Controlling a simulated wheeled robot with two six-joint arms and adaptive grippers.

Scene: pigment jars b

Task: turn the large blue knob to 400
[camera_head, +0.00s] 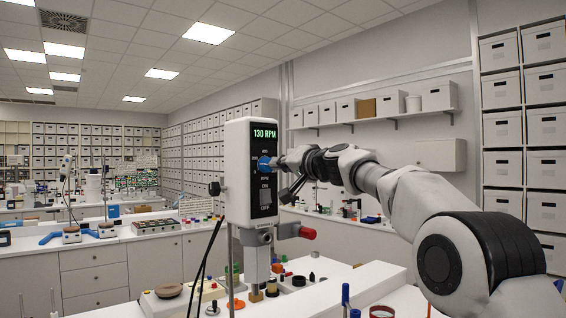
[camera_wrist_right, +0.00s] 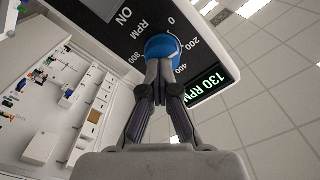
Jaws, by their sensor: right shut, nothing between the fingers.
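The large blue knob (camera_head: 264,163) sits on the black front panel of a white overhead stirrer (camera_head: 237,150). The stirrer's green display (camera_head: 264,133) reads 130 RPM. In the wrist view the knob (camera_wrist_right: 163,44) is ringed by the marks 0, 200, 400 and 800; its pointer cannot be made out. My right gripper (camera_head: 279,162) is at the knob's face. In the wrist view its fingertips (camera_wrist_right: 158,66) are together, in front of the knob's edge, with nothing between them. I cannot tell whether they touch the knob. My left gripper is out of view.
An ON/OFF switch (camera_head: 265,198) is below the knob. A red-ended clamp (camera_head: 306,233) sticks out from the stirrer's lower part. Jars and small items crowd the white bench (camera_head: 345,285) below. Open air lies around my right arm.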

